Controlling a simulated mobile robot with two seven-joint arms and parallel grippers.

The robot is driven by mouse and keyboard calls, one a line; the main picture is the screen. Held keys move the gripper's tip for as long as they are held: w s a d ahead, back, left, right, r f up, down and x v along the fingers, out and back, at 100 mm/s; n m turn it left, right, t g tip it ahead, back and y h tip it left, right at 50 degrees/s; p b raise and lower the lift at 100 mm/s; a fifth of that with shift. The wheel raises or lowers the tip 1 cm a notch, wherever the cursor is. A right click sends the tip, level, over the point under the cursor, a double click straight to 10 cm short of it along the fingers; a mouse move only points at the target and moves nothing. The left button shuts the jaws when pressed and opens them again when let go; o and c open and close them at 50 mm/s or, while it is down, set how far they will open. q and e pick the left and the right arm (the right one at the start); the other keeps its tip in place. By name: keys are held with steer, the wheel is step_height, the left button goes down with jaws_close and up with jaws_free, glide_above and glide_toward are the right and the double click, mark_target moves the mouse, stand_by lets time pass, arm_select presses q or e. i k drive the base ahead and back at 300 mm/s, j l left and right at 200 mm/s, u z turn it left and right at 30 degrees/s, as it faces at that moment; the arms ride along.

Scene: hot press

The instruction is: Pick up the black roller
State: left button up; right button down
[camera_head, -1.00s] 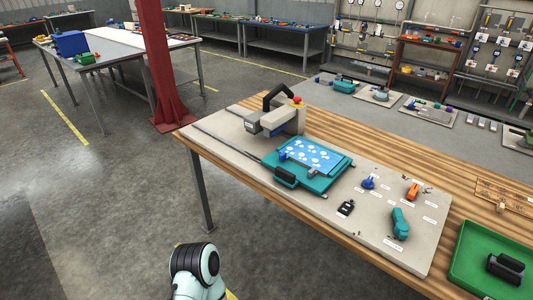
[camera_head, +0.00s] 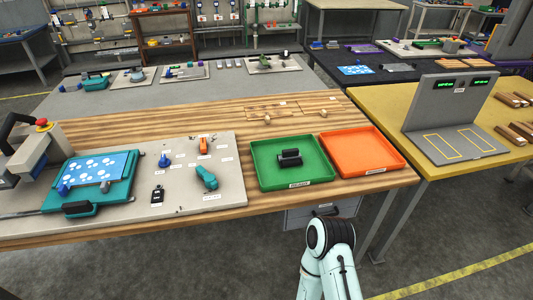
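Neither of my grippers is in view. Only a pale arm link of mine with a dark joint shows at the bottom, in front of the table and apart from the roller.
An orange tray (camera_head: 360,152) stands right of the green one and looks empty. A grey board (camera_head: 130,214) to the left holds the hot press (camera_head: 28,155), a teal plate and small tools. A yellow table (camera_head: 400,105) with a grey fixture (camera_head: 455,105) stands at right.

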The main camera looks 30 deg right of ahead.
mark_target(288, 154)
steer(key=i+j, duration=0.25)
steer(key=i+j+z, duration=0.1)
steer(key=i+j, duration=0.2)
steer(key=j+z, duration=0.2)
steer(key=z, duration=1.35)
